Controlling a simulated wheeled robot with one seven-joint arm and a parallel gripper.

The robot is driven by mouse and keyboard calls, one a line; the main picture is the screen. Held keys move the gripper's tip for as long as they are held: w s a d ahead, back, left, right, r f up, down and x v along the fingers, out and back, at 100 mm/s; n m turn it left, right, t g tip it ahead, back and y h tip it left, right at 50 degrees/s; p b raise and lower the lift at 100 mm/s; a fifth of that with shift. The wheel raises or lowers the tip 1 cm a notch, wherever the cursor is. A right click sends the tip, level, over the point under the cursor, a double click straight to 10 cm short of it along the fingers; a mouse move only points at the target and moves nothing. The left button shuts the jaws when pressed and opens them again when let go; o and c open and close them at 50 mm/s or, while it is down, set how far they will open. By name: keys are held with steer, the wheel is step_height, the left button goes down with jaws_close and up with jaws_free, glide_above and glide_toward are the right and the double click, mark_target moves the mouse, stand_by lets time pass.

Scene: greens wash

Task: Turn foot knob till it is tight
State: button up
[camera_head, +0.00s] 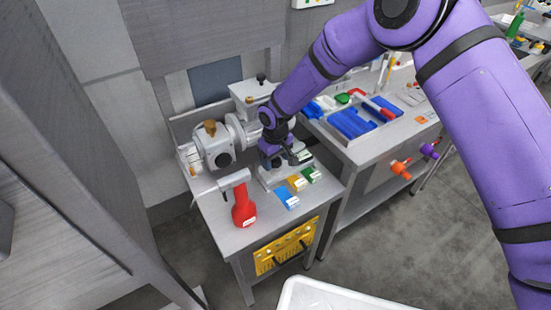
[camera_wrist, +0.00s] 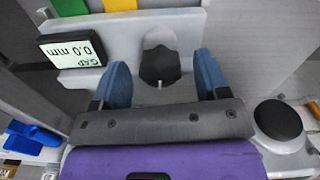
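In the wrist view, a dark knob (camera_wrist: 160,64) with a short pale pointer mark sits on a light grey machine part; it appears to be the foot knob. My gripper (camera_wrist: 161,75) has its two blue fingers on either side of the knob, with a visible gap on each side. A small display (camera_wrist: 72,50) beside it reads "GAP 0.0 mm". In the head view, my gripper (camera_head: 286,157) is low at the front of the grey machine (camera_head: 216,146) on the metal table. The knob is hidden there by my arm.
Blue, yellow and green cards (camera_head: 287,199) lie near my gripper. Another round black knob (camera_wrist: 278,119) is at the right of the wrist view.

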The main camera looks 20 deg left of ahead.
mark_target(276, 160)
steer(key=shift+r, duration=0.1)
step_height(276, 160, up, 7)
steer(key=shift+r, duration=0.15)
stand_by(0.3)
stand_by(0.5)
